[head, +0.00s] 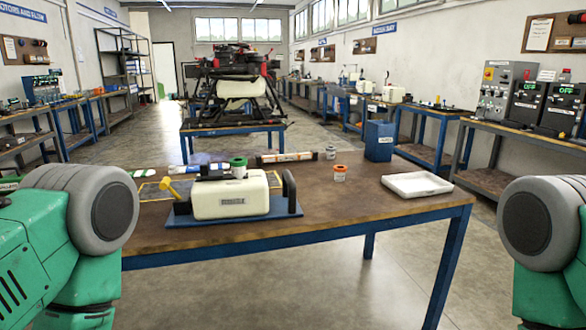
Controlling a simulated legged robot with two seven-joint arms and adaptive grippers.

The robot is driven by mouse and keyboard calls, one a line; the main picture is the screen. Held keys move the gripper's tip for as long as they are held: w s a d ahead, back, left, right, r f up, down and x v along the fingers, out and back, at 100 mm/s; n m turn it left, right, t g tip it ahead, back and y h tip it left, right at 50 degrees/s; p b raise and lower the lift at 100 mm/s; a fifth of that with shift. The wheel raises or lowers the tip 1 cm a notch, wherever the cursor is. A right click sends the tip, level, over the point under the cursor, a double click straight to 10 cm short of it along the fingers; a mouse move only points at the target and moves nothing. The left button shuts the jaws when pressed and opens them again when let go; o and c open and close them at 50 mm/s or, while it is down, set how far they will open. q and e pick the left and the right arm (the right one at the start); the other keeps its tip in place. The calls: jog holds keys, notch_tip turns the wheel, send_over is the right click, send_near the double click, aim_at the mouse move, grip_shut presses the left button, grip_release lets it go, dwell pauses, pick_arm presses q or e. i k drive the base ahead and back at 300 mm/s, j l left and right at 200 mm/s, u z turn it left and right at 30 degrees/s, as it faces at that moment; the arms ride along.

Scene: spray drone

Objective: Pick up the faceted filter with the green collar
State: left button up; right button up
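A small green ring-shaped part (238,162) shows at the top of the white tank (232,197) on the near table. I cannot tell whether it is the tank's cap or the collar of a filter, and no facets can be made out. A small jar with an orange top (340,174) stands on the table to the right of the tank. A small grey-topped piece (330,153) stands farther back. Only green and grey links of my two arms show at the lower left and right edges. Neither gripper is in view.
The brown table (390,215) has a white tray (417,185) at right and a blue box (379,141) at the back. The table's front right is clear.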

aim_at(238, 164)
jog(key=j+z, duration=0.8)
jog(key=z, duration=0.15)
jog(key=j+z, duration=0.45)
jog(key=k+j+z, duration=0.2)
jog(key=z, duration=0.25)
